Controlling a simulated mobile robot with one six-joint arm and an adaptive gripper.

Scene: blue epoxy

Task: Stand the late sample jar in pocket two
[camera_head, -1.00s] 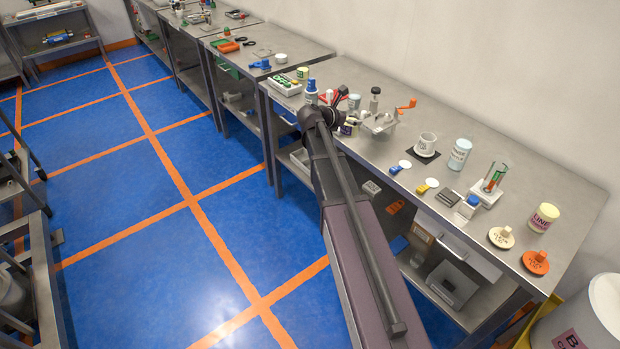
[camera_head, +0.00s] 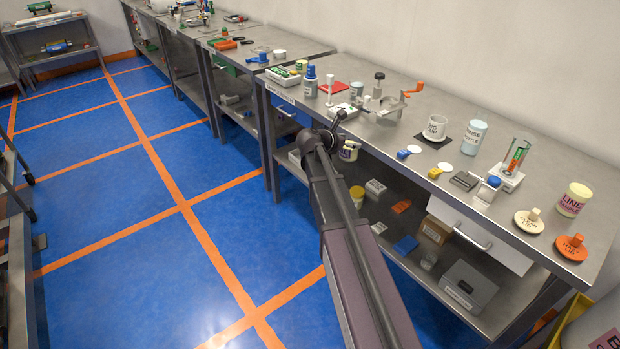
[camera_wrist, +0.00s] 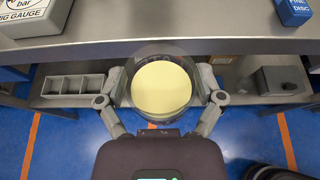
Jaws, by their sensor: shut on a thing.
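My gripper (camera_wrist: 160,92) is shut on a jar with a pale yellow round lid (camera_wrist: 160,88), seen from above in the wrist view, one finger on each side. In the head view the held jar (camera_head: 349,151) shows a cream lid and dark label beside my wrist, in front of the bench edge. My arm partly hides it; its label is not readable. I cannot tell which place is pocket two.
A yellow-lidded jar (camera_head: 357,195) stands on the lower shelf.

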